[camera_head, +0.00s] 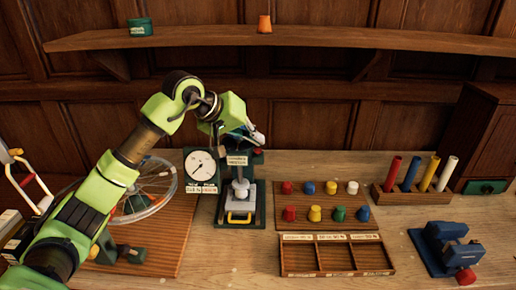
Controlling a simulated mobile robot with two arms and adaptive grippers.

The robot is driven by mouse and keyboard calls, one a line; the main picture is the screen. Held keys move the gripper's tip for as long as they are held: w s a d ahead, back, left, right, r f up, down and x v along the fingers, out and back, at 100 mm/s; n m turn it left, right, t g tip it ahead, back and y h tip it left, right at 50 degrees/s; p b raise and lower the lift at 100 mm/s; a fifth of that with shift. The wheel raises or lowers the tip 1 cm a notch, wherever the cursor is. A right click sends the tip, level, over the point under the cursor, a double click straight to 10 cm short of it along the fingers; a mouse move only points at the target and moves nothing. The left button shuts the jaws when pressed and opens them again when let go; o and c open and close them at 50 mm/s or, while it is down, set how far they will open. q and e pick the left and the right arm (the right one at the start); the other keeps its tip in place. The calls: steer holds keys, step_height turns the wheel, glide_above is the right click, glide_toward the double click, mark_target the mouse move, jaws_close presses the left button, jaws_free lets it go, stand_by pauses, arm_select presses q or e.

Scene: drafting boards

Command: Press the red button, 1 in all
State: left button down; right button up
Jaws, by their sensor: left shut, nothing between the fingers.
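A dark green test stand (222,208) stands at the middle of the bench, with a round white dial (201,165) on its left and a grey piece with a yellow handle at its base. A small red button (257,152) shows at the top right of the stand. My left gripper (260,138) is shut and empty, just above the red button. Whether its tip touches the button I cannot tell. My right gripper is not in view.
Coloured pegs stand on a wooden board (324,188) right of the stand, behind an empty divided tray (330,275). A blue vise (445,247) with a red knob is at right. A wheel lies at left behind my arm. A shelf (330,38) runs above.

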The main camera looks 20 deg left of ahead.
mark_target(256, 151)
arm_select(q)
steer(key=shift+r+p, duration=1.5)
steer(key=shift+r, duration=1.05)
steer(key=shift+f, duration=0.1)
